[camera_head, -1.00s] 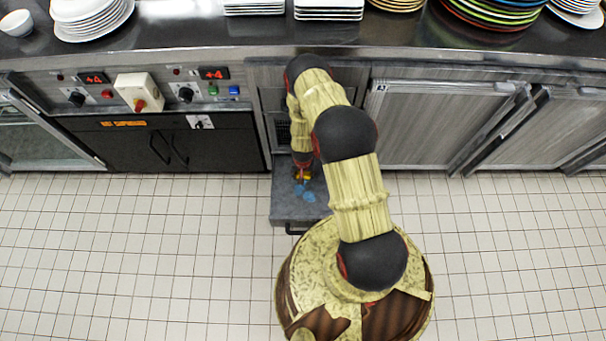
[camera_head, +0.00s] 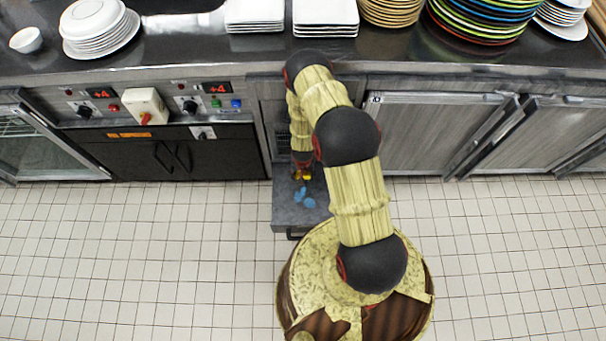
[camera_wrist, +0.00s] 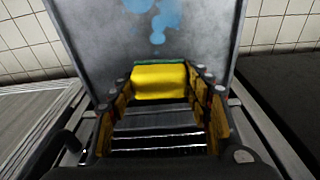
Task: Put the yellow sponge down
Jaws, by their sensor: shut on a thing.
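The yellow sponge (camera_wrist: 158,82) has a green layer along its far edge. In the wrist view it sits between the two fingers of my gripper (camera_wrist: 159,90), which are shut on it. In the head view my gripper (camera_head: 301,176) hangs low at the grey drawer (camera_head: 290,217), with a bit of yellow showing at its tip. The drawer is pulled out below the counter, and blue marks (camera_head: 304,197) show on its grey surface. I cannot tell whether the sponge touches that surface.
Plate stacks (camera_head: 325,17) and a white bowl (camera_head: 26,40) stand on the dark counter (camera_head: 190,50) above. Black doors (camera_head: 130,158) are left of the drawer, and grey cabinet doors (camera_head: 425,135) are right. The tiled floor (camera_head: 130,250) is clear on both sides.

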